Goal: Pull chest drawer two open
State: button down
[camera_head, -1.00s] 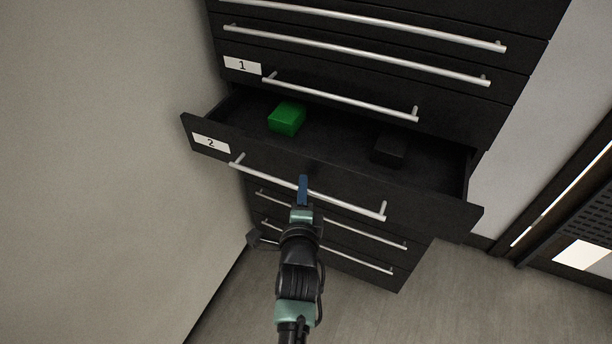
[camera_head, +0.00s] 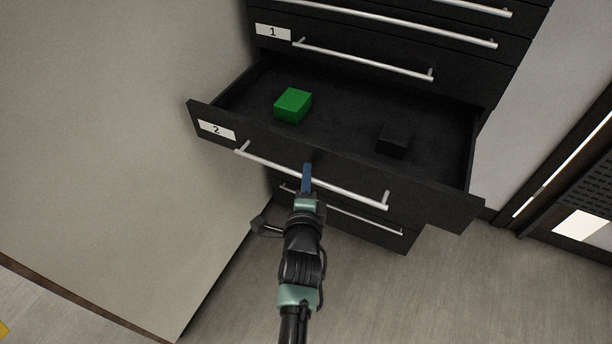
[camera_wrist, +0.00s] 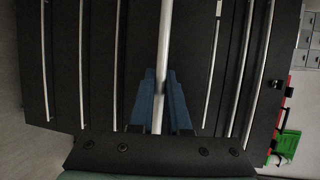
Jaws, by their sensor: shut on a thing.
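Drawer two (camera_head: 425,190) of the black chest stands pulled well out, with a white label "2" (camera_head: 217,130) at its left front. My gripper (camera_head: 307,180) is shut on its silver bar handle (camera_head: 350,193), near the middle of the bar. In the wrist view, the blue fingers (camera_wrist: 161,100) lie on both sides of the handle bar (camera_wrist: 164,60). Inside the drawer are a green block (camera_head: 293,104) at the left and a black block (camera_head: 392,140) at the right.
Drawer one (camera_head: 360,62), labelled "1", is shut above, as are the drawers higher up. A lower drawer handle (camera_head: 345,214) shows beneath. A pale wall (camera_head: 110,130) stands close at the left. Bare floor (camera_head: 400,300) lies in front, and a dark perforated unit (camera_head: 590,180) stands at the right.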

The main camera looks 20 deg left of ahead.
jog(key=c, duration=0.9)
grip_release()
jog(key=v, duration=1.3)
jog(key=shift+b, duration=0.35)
jog(key=shift+w, duration=0.1)
